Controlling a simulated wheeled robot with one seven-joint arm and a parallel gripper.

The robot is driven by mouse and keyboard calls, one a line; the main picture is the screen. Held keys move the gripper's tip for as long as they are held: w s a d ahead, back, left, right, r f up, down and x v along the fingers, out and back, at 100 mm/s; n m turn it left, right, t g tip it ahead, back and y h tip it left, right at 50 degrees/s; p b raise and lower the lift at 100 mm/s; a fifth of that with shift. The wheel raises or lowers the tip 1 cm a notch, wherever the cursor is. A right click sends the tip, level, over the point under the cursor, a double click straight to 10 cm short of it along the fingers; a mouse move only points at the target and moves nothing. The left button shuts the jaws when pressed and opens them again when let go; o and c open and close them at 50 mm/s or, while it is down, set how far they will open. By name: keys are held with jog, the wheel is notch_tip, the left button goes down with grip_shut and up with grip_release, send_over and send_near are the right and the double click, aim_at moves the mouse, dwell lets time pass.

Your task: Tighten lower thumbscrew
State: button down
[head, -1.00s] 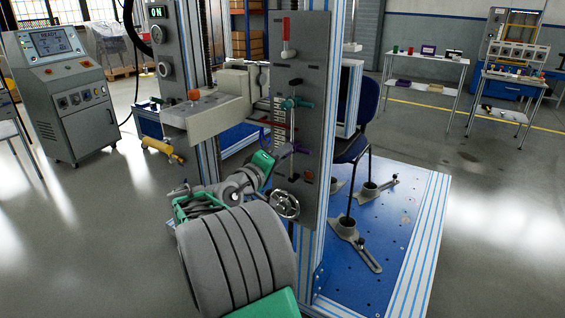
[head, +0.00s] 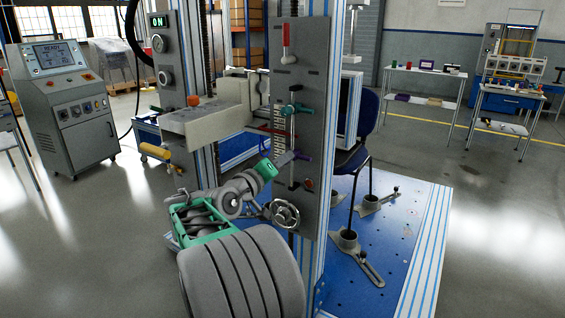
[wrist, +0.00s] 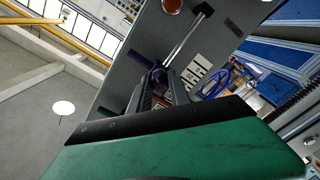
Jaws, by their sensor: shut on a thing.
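The lower thumbscrew (head: 301,155) is purple and sits low on the slotted grey upright plate. It also shows in the wrist view (wrist: 143,55), where its purple end sticks out to the left of the finger tips. My gripper (head: 286,159) reaches it from the left. My gripper also shows in the wrist view (wrist: 160,82), with its dark fingers shut on the thumbscrew's middle. The fingers hide part of the thumbscrew, and its threads are not visible. A teal upper thumbscrew (head: 296,108) sits higher on the same slot.
The grey plate (head: 303,70) carries a red-handled lever (head: 287,42) above and an orange knob (head: 309,184) below. A handwheel (head: 285,213) is close under my wrist. A grey horizontal arm block (head: 205,118) stands left of the plate. A blue chair (head: 366,125) is behind.

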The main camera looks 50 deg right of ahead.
jog(key=c, duration=1.2)
grip_release()
jog(key=a+p, duration=0.1)
jog(key=a, duration=0.6)
jog(key=shift+s+a, duration=0.35)
jog(key=shift+r+p, duration=0.1)
jog(key=shift+p, duration=0.2)
